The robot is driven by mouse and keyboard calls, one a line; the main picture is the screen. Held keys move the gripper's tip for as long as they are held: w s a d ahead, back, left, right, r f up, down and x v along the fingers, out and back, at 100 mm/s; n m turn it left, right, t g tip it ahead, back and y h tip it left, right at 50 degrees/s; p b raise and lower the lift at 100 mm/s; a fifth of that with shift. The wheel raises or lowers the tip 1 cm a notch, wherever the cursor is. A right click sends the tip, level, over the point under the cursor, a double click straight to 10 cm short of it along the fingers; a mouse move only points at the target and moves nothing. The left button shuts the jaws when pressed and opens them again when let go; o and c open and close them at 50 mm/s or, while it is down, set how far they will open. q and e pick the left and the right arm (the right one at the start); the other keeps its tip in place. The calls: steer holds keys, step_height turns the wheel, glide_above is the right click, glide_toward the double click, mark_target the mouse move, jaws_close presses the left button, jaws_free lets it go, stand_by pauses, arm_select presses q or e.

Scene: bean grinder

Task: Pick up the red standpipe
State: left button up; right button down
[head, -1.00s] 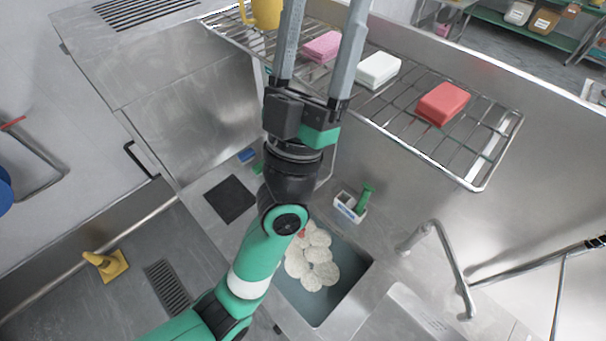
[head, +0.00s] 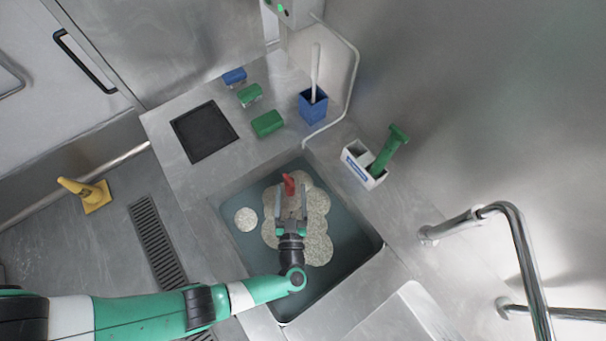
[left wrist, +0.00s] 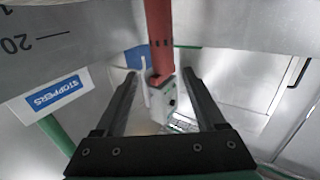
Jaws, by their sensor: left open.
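The red standpipe (head: 289,184) stands in the sink among pale, speckled round patches. Its lower part is hidden by the patches or the gripper. My left gripper (head: 291,191) is open and empty over the sink, its two fingers pointing toward the pipe, one on each side in the picture. In the left wrist view the red pipe (left wrist: 160,40) shows between and beyond the fingertips (left wrist: 160,74). I see no contact, and I cannot tell the exact depth. My right gripper is not in view.
The sink (head: 235,262) has raised steel walls. A white stoppers box (head: 353,168) with a green standpipe (head: 389,152) stands on the right ledge. A blue holder (head: 312,108), a green block (head: 268,123) and a black mat (head: 204,131) lie behind. A yellow piece (head: 88,194) is left.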

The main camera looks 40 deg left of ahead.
mark_target(289, 177)
arm_select(q)
steer(key=shift+s+a, duration=0.1)
steer(key=shift+s, duration=0.25)
steer(key=shift+w+a, duration=0.1)
steer(key=shift+a, duration=0.15)
steer(key=shift+w+a, duration=0.25)
steer(key=shift+w, duration=0.35)
steer(key=shift+w+a, duration=0.1)
steer(key=shift+a, duration=0.1)
steer(key=b+x, duration=0.1)
steer(key=x, duration=0.4)
steer(key=shift+w+a+b, duration=0.1)
steer(key=shift+b, duration=0.25)
jaws_close()
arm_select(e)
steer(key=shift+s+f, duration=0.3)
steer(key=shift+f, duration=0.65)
